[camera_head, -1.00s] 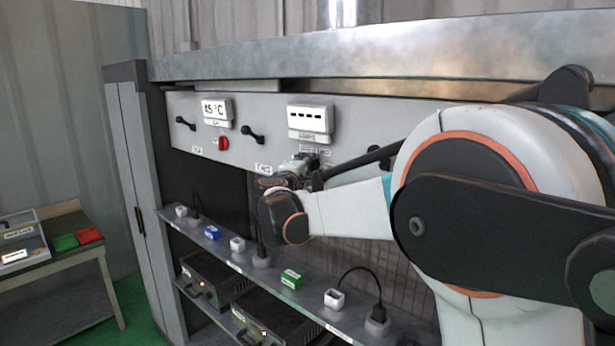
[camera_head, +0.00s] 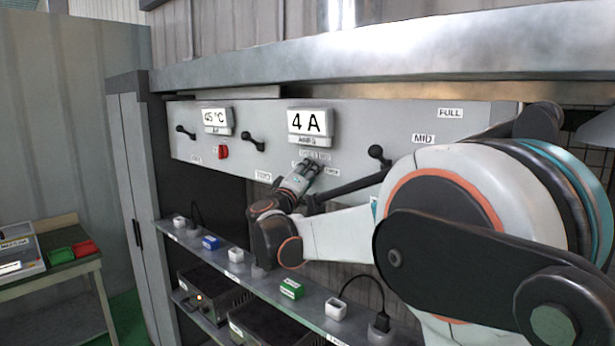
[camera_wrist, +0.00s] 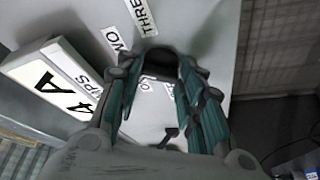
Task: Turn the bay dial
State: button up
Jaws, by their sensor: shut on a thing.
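The bay dial (camera_wrist: 160,63) shows in the wrist view as a dark knob on the grey panel, between my fingertips. White labels stand around it; one reads THREE (camera_wrist: 140,17), another is partly cut to "WO". My gripper (camera_head: 313,165) is shut on the dial, below the amps display (camera_head: 311,125), which reads 4 A. In the head view my fingers hide most of the dial, so its pointing direction is unclear. The gripper also shows in the wrist view (camera_wrist: 163,70), with teal-sided fingers on both sides of the knob.
The panel also carries a 45 °C display (camera_head: 217,120), a red switch (camera_head: 222,152) and several black handles, one (camera_head: 379,155) right of my gripper. Below runs a shelf (camera_head: 262,284) with small blocks and plugs. A bench (camera_head: 60,262) stands far left.

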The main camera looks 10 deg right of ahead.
jog(key=shift+f, duration=0.1)
jog(key=o, duration=1.1)
jog(key=shift+c, duration=0.2)
jog(key=shift+s, duration=0.1)
jog(key=v, duration=1.2)
